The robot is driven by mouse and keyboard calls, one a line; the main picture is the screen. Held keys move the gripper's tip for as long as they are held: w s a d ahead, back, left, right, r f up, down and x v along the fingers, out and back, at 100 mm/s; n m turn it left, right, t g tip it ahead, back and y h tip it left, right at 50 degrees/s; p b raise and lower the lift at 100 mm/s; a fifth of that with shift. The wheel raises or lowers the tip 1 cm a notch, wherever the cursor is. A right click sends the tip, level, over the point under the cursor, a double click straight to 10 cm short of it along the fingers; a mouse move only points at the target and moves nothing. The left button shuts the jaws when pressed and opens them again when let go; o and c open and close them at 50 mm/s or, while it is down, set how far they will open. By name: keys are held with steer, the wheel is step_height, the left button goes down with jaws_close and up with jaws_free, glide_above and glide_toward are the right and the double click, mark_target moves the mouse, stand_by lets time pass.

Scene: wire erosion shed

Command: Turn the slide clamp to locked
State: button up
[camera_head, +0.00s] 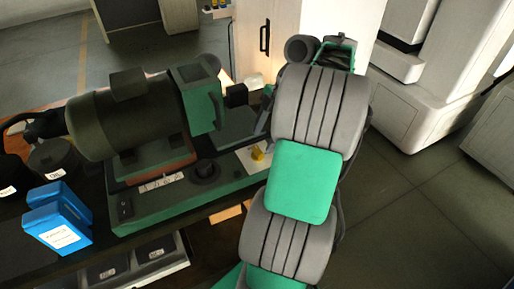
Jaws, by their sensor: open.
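A green bench machine (165,200) with a large dark motor (125,122) stands on the bench. A round black knob (206,171) sits on its base. A small yellow piece (257,154) lies on a pale plate right of the base, close beside my arm. I cannot tell for sure which part is the slide clamp, or how it is set. My grey and green arm rises through the middle and covers the machine's right side. I cannot make out my gripper's fingers; they seem hidden behind the arm or outside the picture.
Blue boxes (57,218) and dark round containers (52,158) stand on the bench at left. Dark bins (154,249) sit below it. A pale cabinet (271,40) is behind, large white machines (430,90) at right. The floor (420,215) right of my arm is clear.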

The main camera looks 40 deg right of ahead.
mark_target(258, 149)
steer(key=x, duration=0.2)
steer(key=b+x, duration=0.1)
steer(key=shift+w+f, duration=0.25)
steer(key=shift+f, duration=0.1)
steer(key=shift+a+f+b, duration=0.25)
steer(key=shift+b, duration=0.05)
jaws_close()
